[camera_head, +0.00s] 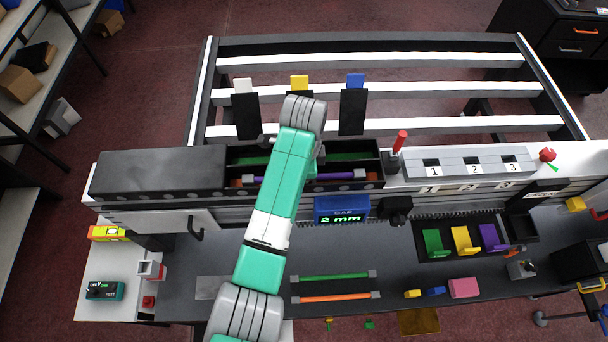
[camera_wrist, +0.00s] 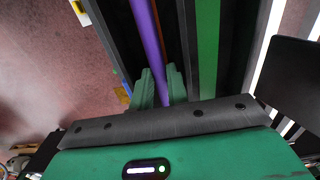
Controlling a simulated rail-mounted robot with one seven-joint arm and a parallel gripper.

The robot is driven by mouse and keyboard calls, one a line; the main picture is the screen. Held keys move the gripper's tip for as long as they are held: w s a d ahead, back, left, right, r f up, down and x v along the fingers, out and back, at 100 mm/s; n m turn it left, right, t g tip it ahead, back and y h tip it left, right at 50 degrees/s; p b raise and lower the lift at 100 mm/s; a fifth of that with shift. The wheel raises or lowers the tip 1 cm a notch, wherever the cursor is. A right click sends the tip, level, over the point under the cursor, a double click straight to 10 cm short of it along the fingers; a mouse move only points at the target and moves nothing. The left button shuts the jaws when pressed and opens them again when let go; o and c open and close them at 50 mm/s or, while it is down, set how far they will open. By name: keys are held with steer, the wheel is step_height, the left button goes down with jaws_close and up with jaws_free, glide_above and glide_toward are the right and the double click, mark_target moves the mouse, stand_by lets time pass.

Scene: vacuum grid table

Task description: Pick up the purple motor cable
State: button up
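The purple motor cable (camera_head: 340,176) lies in a long black open channel (camera_head: 374,160), running left to right, with my arm crossing in front of its middle. In the head view my gripper is hidden behind my green arm. In the wrist view the purple cable (camera_wrist: 147,40) runs down between the two green fingers of my gripper (camera_wrist: 160,88). The fingers stand close on both sides of it. Whether they touch or press on it is not clear.
A green strip (camera_wrist: 207,45) lies beside the purple cable, and a thin orange one shows close by. A dark cover (camera_head: 155,172) closes the channel's left part. A green cable (camera_head: 333,276) and orange cable (camera_head: 335,297) lie on the front bench. Three upright posts stand behind.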

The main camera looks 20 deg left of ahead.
jaws_close()
steer(key=r, duration=0.1)
steer(key=r+b, duration=0.1)
steer(key=r, duration=0.1)
steer(key=shift+s+d+r+b, duration=0.2)
steer(key=shift+s+r+b, duration=0.1)
steer(key=shift+s+b, duration=0.05)
steer(key=s+d, duration=0.3)
steer(key=s, duration=0.4)
steer(key=s+d+r+p, duration=0.1)
steer(key=s+d, duration=0.2)
steer(key=s, duration=0.4)
steer(key=shift+r, duration=0.25)
